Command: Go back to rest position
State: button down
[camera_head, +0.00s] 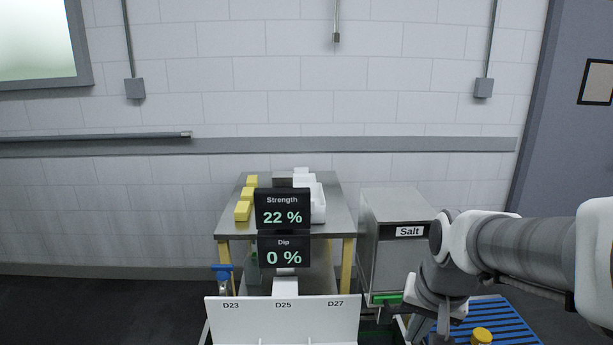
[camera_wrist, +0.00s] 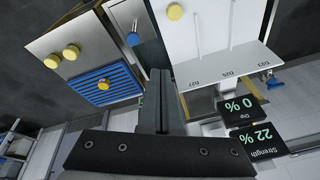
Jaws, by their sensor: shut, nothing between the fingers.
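My gripper (camera_wrist: 160,78) shows in the wrist view with its two dark fingers together and nothing held between them. In the head view my arm comes in from the right edge. It bends down at the lower right, in front of the grey Salt bin (camera_head: 398,270). The gripper end there is low, between the white panel marked D23, D25 and D27 (camera_head: 250,325) and the blue slatted rack (camera_head: 505,325). The fingertips are hard to make out in that view. In the wrist view the blue rack (camera_wrist: 88,84) is left of the fingers and the white panel (camera_wrist: 215,72) is right of them.
A steel table (camera_head: 341,215) with yellow blocks (camera_head: 243,211) and white containers stands by the wall. Two displays read Strength 22 % (camera_head: 282,209) and Dip 0 % (camera_head: 284,251). A yellow round piece (camera_head: 481,335) is at the rack. The space above my arm looks clear.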

jog(key=s+a+r+n+t, duration=0.2)
jog(key=s+a+r+n, duration=0.1)
jog(key=s, duration=0.7)
notch_tip(320, 180, up, 2)
jog(key=shift+s+a+r+n, duration=0.2)
jog(key=shift+s+r+n, duration=0.05)
jog(key=shift+n, duration=0.55)
